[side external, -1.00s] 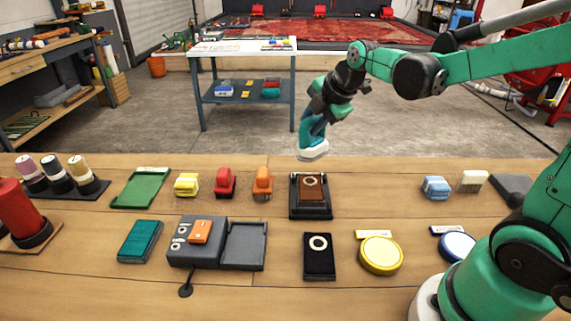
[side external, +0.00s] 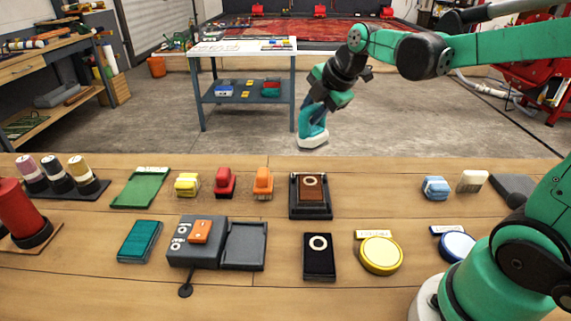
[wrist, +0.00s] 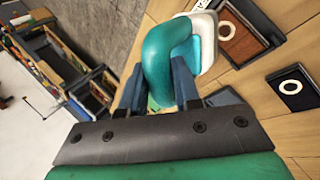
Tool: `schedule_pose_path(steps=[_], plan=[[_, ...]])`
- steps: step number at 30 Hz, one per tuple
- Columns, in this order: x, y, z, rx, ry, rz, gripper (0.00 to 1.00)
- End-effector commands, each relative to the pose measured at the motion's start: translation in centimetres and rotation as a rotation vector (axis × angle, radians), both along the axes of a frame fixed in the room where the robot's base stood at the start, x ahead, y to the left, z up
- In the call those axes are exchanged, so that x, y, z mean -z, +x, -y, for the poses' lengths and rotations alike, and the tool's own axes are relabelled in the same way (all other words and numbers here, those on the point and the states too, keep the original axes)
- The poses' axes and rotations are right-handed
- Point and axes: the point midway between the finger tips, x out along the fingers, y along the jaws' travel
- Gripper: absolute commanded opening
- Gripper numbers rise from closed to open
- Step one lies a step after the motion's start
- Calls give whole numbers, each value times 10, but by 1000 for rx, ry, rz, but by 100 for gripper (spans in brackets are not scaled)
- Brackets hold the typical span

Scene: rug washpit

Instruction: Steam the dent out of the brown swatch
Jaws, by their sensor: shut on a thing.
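The brown swatch (side external: 313,195) lies in a dark holder (side external: 310,213) at the middle of the bench, with a pale ring mark on it. Its dent cannot be made out at this size. The swatch also shows at the upper right of the wrist view (wrist: 243,42). My gripper (side external: 316,112) is shut on the handle of a teal steamer with a white base (side external: 313,139). In the wrist view the steamer (wrist: 157,62) sits between the fingers, its white base towards the swatch. The steamer is in the air, apart from the swatch.
A black swatch with a white ring (side external: 319,262) lies in front of the holder. A yellow round pad (side external: 381,254) is to its right and a grey box with a tray (side external: 246,246) to its left. Small coloured blocks stand left of the holder (side external: 263,183).

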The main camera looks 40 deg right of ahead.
Motion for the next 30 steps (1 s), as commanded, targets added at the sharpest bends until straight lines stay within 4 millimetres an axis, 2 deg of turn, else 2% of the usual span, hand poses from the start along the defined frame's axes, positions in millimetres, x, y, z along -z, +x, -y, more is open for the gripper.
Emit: schedule_pose_path(steps=[8,23,27,30], plan=[[16,1,0,0,0,1,0],[62,1,0,0,0,1,0],[82,1,0,0,0,0,0],[75,-7,-7,-1,1,0,0]])
